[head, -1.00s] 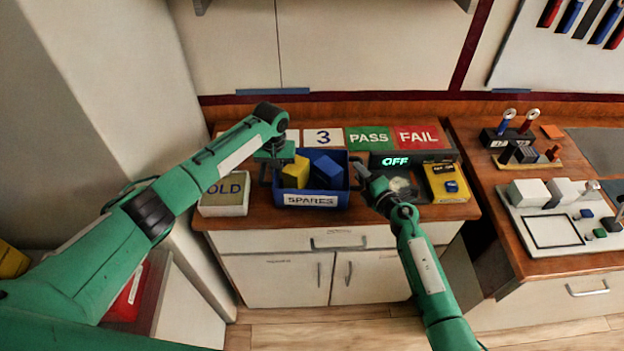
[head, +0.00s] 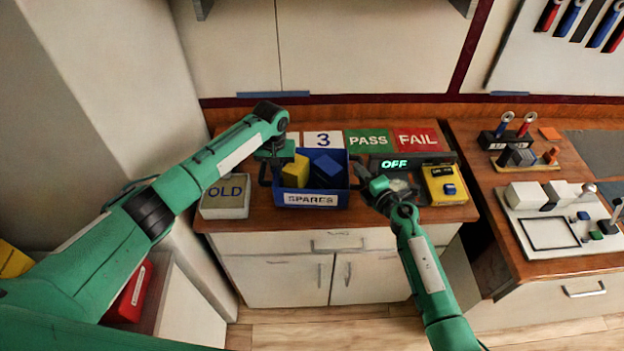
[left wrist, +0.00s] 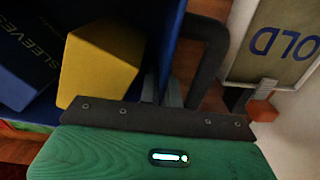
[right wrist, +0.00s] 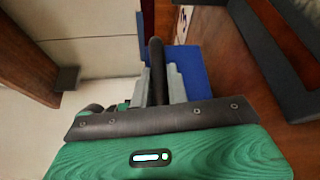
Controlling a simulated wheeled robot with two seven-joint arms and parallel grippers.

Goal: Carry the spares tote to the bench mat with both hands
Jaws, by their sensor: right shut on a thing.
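The blue spares tote (head: 312,200) stands upright on the left wooden counter, with a yellow block (head: 295,171) and a blue box (head: 326,170) inside. Its front label reads SPARES. My left gripper (head: 268,174) is at the tote's left side. In the left wrist view, its close-set fingers (left wrist: 162,92) are beside the tote wall and dark handle (left wrist: 214,50); whether they grip it is unclear. My right gripper (head: 364,178) is shut on the right handle (right wrist: 157,62), which runs between its fingers in the right wrist view. A grey mat (head: 604,150) lies on the right bench.
A white box reading OLD (head: 224,202) stands left of the tote. A yellow device (head: 445,184) and a black OFF display (head: 400,163) stand to the right. A gap separates the counters. The right bench holds a white fixture board (head: 520,218) and a tool rack (head: 505,138).

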